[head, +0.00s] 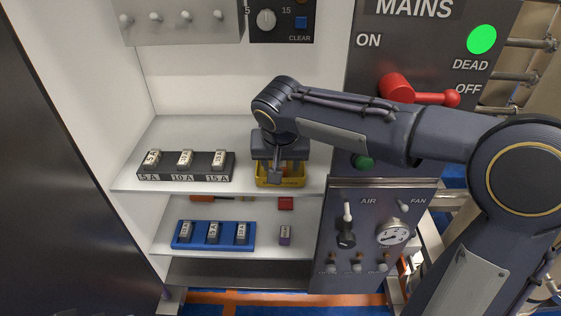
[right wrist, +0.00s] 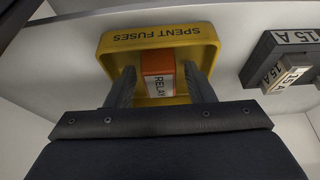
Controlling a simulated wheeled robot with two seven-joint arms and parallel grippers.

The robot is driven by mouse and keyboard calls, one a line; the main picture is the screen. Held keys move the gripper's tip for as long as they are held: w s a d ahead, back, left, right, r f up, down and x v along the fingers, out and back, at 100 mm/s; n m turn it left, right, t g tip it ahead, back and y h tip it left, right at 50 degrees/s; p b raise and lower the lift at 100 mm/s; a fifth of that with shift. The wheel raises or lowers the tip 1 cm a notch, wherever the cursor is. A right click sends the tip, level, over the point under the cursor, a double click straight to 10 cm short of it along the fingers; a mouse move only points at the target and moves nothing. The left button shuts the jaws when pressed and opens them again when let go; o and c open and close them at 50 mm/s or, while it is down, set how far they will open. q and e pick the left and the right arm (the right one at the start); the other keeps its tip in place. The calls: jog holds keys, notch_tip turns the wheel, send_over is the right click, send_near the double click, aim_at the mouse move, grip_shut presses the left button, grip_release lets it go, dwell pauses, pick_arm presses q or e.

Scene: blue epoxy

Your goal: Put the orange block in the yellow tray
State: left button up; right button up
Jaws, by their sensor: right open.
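The yellow tray (head: 279,184) sits on the upper shelf of the cabinet. In the right wrist view the tray (right wrist: 108,45) is lettered SPENT FUSES on its wall. The orange block (right wrist: 157,62), with a white RELAY label, lies inside the tray. My right gripper (head: 276,174) is over the tray, pointing down. In the right wrist view its two fingers (right wrist: 160,72) are apart, one on each side of the block, with gaps visible between them and it. My left gripper is not in view.
A dark fuse holder (head: 187,177) with several labelled fuses stands left of the tray. A blue holder (head: 213,245) with fuses and a small purple-grey block (head: 285,235) are on the lower shelf. The control panel (head: 372,240) borders the shelves on the right.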

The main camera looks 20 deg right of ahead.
jog(key=v, duration=1.2)
jog(key=shift+s, duration=0.1)
